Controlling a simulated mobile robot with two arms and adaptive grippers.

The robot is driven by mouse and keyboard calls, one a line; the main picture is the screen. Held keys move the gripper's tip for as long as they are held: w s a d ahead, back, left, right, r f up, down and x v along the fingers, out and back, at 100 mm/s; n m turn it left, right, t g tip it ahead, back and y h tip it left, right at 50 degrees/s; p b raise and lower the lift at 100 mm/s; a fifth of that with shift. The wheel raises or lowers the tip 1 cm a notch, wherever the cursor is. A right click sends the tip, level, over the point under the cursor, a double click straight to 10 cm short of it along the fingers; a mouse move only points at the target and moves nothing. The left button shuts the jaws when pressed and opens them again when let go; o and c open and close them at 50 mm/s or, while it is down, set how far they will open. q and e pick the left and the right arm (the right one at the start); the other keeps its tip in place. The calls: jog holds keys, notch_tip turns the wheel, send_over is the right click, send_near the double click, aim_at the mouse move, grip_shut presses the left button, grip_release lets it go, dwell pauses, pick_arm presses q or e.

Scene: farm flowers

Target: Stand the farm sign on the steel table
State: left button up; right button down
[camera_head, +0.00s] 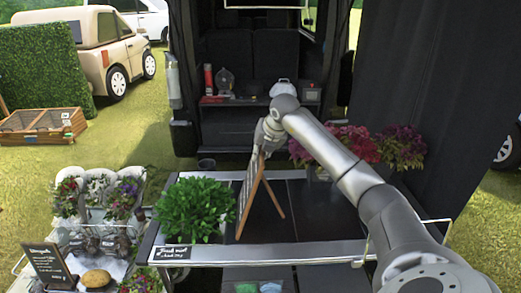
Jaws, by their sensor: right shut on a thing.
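The farm sign (247,196) is a wooden A-shaped board with its legs spread, seen nearly edge-on in the head view. My right gripper (266,143) is shut on its top edge, and my arm reaches in from the right. The sign is upright over the steel table (320,252), right of a green leafy plant (194,207). Its feet look to be at or just above the dark table top; I cannot tell if they touch. My left gripper is not in view.
Red and purple flowers (398,146) stand at the table's back right. A small black label (170,253) sits at the front left edge. A flower cart with a chalkboard (47,262) is at the left. The table's middle and right are clear.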

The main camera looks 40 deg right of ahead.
jog(key=shift+f, duration=0.2)
jog(key=c, duration=1.5)
grip_release()
jog(key=shift+s, duration=0.1)
jog(key=shift+s+r, duration=0.15)
jog(key=shift+r, duration=0.2)
jog(key=b+v, duration=0.3)
jog(key=v, duration=0.8)
jog(key=shift+s+a+r, duration=0.1)
jog(key=shift+s, duration=0.05)
